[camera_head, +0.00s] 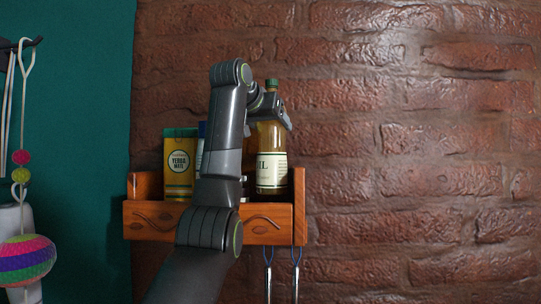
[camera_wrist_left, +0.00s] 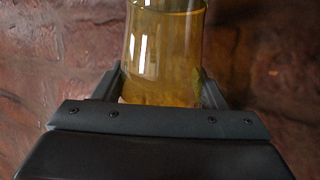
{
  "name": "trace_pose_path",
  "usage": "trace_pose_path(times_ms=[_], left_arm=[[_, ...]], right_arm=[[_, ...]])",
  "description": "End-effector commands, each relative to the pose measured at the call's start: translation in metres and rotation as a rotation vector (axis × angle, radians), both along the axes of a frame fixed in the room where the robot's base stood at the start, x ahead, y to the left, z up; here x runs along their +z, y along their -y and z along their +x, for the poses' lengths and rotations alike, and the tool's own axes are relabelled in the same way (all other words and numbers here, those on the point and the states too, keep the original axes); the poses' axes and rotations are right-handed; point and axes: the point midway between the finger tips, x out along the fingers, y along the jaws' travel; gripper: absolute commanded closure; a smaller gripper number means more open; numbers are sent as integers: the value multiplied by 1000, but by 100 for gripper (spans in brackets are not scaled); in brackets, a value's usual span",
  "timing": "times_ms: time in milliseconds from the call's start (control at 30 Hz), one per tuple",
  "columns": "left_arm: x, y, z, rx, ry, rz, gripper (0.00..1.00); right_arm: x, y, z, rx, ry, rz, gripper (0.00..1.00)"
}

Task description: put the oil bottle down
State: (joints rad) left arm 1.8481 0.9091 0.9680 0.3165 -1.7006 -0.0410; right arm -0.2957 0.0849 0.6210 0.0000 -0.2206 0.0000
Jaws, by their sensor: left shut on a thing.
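The oil bottle (camera_head: 271,170) is upright, with yellow-brown glass, a pale label and a dark green cap. It is at the right part of the wooden wall shelf (camera_head: 270,225), behind its front board, which hides the bottle's base. I cannot tell whether the base touches the shelf floor. My left gripper (camera_head: 270,110) is shut on the upper part of the bottle, below the cap. In the left wrist view the bottle (camera_wrist_left: 165,55) stands between the two fingers (camera_wrist_left: 160,92). My right gripper is not in view.
A yellow and green yerba box (camera_head: 180,165) stands at the shelf's left. A blue-and-white item (camera_head: 201,140) is mostly hidden behind my left arm. Utensils (camera_head: 268,275) hang below the shelf's right end. A colourful ball (camera_head: 26,260) hangs at far left. Brick wall lies behind.

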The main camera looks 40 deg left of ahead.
Motion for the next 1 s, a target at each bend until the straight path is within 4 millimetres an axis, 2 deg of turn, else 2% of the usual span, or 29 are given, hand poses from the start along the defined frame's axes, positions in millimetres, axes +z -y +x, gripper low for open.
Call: trace_pose_path(times_ms=[100, 300, 600, 1000], left_arm=[[-12, 0, -1, 1, 4, 4, 90], [-21, 0, -1, 0, 5, 2, 90], [-55, -1, -1, 2, 3, 3, 90], [-61, 0, -1, -1, 5, 1, 90]], right_arm=[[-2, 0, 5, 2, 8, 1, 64], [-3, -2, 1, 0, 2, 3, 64], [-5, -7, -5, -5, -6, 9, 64], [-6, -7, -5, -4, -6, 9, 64]])
